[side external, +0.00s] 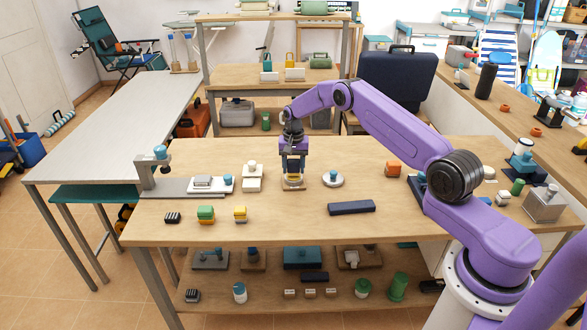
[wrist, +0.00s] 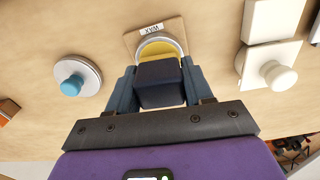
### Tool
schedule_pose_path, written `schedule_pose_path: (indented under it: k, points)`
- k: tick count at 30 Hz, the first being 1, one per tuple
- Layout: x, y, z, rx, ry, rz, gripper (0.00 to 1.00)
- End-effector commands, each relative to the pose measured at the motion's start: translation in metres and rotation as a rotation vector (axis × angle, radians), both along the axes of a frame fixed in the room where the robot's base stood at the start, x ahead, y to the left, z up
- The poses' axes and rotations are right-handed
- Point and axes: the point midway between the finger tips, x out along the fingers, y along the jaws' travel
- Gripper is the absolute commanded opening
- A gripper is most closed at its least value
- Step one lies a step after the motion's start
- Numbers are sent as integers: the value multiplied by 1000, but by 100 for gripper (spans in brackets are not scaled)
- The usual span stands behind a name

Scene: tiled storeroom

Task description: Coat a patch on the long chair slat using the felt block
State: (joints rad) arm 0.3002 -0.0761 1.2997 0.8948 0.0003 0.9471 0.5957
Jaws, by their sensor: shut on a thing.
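My gripper (side external: 292,168) points down over the middle of the wooden table. In the wrist view my gripper (wrist: 160,85) is shut on a dark navy block, which looks like the felt block (wrist: 160,84). The block is over a round dish with yellow contents (wrist: 162,48), on a wooden base with a small printed tag; whether they touch is hidden. The dish also shows in the side view (side external: 292,182), just under the jaws. A long flat grey piece (side external: 170,188) lies at the table's left, by a clamp-like stand (side external: 152,170); it may be the chair slat.
A white disc with a blue knob (side external: 333,179) stands right of the dish. White knobbed pieces (side external: 252,178) stand left of it.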

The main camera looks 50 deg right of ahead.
Motion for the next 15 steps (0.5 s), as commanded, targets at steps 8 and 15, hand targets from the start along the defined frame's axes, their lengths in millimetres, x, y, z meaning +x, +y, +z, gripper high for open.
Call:
schedule_pose_path:
  k: [8,15]
  points:
    - [0,0,20,-1,-2,0,26]
    - [0,0,37,0,-1,0,26]
